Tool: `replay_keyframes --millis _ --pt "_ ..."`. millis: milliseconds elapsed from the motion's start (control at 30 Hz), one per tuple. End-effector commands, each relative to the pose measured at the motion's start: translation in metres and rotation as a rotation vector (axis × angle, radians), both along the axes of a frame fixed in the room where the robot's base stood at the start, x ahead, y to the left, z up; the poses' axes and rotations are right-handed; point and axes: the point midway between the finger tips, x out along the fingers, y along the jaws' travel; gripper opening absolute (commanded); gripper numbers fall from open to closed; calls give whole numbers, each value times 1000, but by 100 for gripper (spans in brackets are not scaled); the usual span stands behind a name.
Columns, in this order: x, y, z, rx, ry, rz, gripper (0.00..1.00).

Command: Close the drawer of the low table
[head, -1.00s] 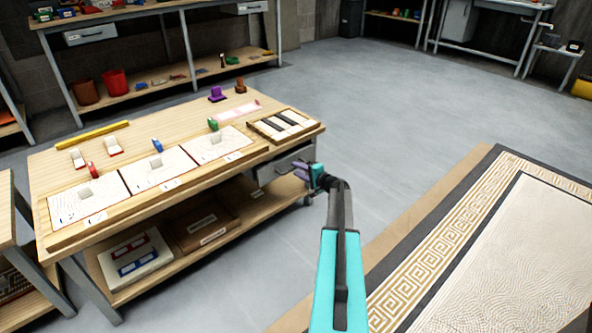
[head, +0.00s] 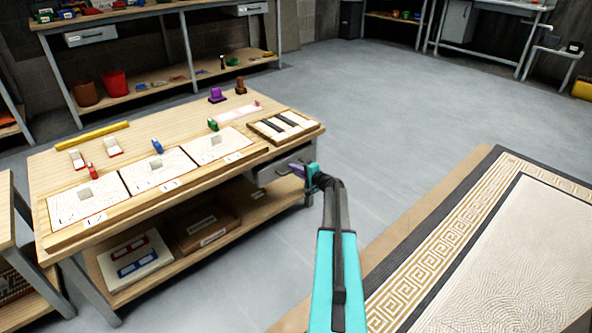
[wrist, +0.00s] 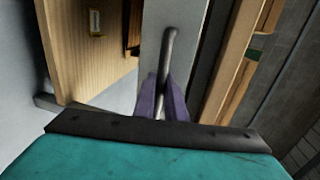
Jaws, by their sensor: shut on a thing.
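The low table (head: 185,124) has a wooden top and stands at the left in the head view. Its grey drawer (head: 268,173) is under the right end of the top, and its front looks close to the table's edge. I cannot tell whether it is fully in. My gripper (head: 296,168) has purple fingers and is at the drawer's front. In the wrist view, the gripper (wrist: 162,88) is shut on the grey bar handle (wrist: 169,50) of the pale drawer front (wrist: 191,28). The fingers hide the handle's lower part.
White panels and small coloured blocks lie on the low table. Its lower shelf holds a brown box (head: 207,228) and a white tray (head: 133,262). A patterned mosaic panel (head: 470,240) lies at the right. The grey floor (head: 400,110) behind is clear.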

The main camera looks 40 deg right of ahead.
Motion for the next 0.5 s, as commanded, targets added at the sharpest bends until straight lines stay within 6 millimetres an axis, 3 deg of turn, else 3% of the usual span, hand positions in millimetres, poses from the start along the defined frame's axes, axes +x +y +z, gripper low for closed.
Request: replay_keyframes --millis 500 --pt "34 -3 -1 -1 1 0 0"
